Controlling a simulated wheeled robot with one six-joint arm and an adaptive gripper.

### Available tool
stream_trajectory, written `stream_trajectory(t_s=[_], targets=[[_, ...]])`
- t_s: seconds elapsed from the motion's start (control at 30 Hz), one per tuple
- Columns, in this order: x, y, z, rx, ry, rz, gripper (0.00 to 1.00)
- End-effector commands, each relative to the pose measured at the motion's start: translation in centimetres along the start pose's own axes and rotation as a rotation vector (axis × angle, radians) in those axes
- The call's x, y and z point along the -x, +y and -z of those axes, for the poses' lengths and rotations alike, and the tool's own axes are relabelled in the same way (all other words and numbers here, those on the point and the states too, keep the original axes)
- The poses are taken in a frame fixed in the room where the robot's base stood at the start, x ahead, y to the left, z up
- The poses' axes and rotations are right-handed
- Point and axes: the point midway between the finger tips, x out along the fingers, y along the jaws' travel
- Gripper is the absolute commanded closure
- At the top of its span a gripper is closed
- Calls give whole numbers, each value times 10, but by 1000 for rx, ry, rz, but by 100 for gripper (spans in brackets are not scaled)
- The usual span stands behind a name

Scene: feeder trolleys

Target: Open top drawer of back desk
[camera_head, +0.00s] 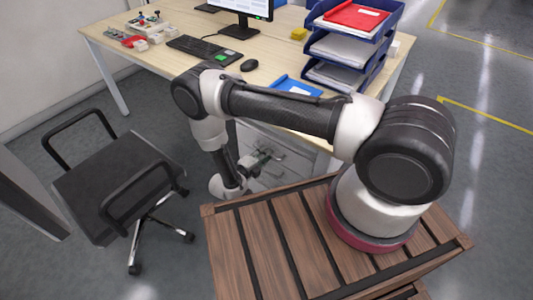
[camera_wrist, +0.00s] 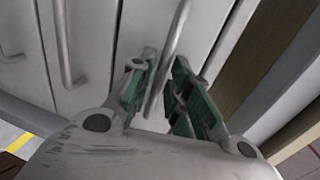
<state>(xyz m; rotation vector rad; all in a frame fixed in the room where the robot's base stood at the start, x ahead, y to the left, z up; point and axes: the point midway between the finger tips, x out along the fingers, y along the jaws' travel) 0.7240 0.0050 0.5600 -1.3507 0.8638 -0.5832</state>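The grey drawer unit (camera_head: 290,152) stands under the back desk (camera_head: 140,48), partly hidden behind my arm. In the wrist view its drawer fronts (camera_wrist: 92,40) appear turned on their side, each with a bar handle. My gripper (camera_head: 264,158) is at the front of this unit. In the wrist view the green-padded fingers of my gripper (camera_wrist: 165,85) stand apart, one on each side of the rightmost handle (camera_wrist: 176,38). A gap shows between fingers and handle; contact cannot be made out. The drawers look closed.
A black office chair (camera_head: 115,180) stands left of my arm. The desk carries a keyboard (camera_head: 200,48), a monitor (camera_head: 243,8), a blue tray stack (camera_head: 350,45) and a blue folder (camera_head: 297,86). Open grey floor lies to the right.

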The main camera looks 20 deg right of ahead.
Motion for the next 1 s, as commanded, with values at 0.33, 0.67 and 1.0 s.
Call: stream_trajectory(t_s=[0.33, 0.67, 1.0], targets=[[-17, 0, 0, -2, -1, -1, 81], [-16, 0, 0, -2, 0, -1, 100], [-2, 3, -1, -1, -4, -1, 100]])
